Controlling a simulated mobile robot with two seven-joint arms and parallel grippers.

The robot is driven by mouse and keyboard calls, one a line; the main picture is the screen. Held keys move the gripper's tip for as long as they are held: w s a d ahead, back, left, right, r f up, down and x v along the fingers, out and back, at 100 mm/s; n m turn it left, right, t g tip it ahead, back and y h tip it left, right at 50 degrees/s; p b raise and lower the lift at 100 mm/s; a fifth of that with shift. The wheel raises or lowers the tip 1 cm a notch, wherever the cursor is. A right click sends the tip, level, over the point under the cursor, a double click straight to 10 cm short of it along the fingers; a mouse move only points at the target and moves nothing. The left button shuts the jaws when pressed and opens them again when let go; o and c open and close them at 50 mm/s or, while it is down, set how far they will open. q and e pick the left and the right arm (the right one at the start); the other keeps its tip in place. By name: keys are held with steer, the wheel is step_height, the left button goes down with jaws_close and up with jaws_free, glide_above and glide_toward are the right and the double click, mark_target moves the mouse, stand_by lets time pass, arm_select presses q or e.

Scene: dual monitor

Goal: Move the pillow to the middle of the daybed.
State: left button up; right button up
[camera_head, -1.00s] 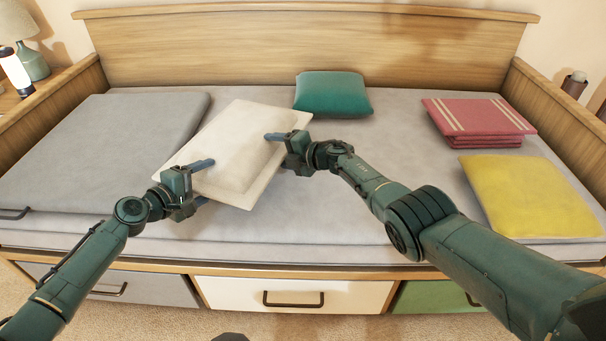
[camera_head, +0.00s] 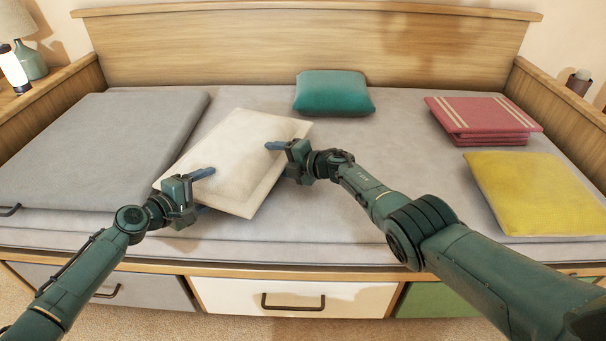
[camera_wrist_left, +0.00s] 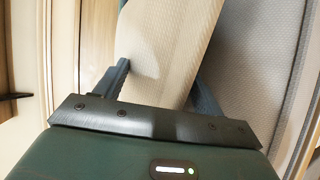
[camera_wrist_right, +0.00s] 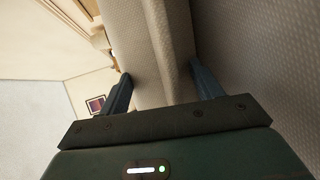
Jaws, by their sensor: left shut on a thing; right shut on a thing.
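The white pillow (camera_head: 240,150) is held by both grippers over the left-centre part of the daybed (camera_head: 390,180). It lies at a slant, its near edge toward the front. My left gripper (camera_head: 207,190) is shut on its near left edge; the pillow also shows between the fingers in the left wrist view (camera_wrist_left: 160,60). My right gripper (camera_head: 280,152) is shut on its right edge, and the right wrist view shows the pillow (camera_wrist_right: 150,60) between the fingers. Whether the pillow touches the mattress beneath is hard to tell.
A folded grey blanket (camera_head: 95,150) lies at left. A teal pillow (camera_head: 333,93) sits near the backrest. Folded red cloths (camera_head: 485,117) and a yellow pillow (camera_head: 535,192) lie at right. The mattress between the white and yellow pillows is bare beyond my right arm.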

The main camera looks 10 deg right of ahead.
arm_select(q)
steer(key=o, duration=1)
steer(key=shift+d, duration=0.25)
steer(key=shift+c, duration=0.2)
arm_select(e)
steer(key=o, duration=1)
steer(key=shift+s+a+f, duration=0.15)
steer(key=shift+a+f, duration=0.05)
steer(key=shift+a, duration=0.1)
steer(key=shift+c, duration=0.2)
arm_select(q)
steer(key=o, duration=0.3)
steer(key=shift+a, duration=0.1)
arm_select(e)
steer(key=o, duration=0.3)
steer(key=shift+d, duration=0.1)
arm_select(q)
steer(key=shift+a+f, duration=0.1)
arm_select(e)
steer(key=shift+d, duration=0.1)
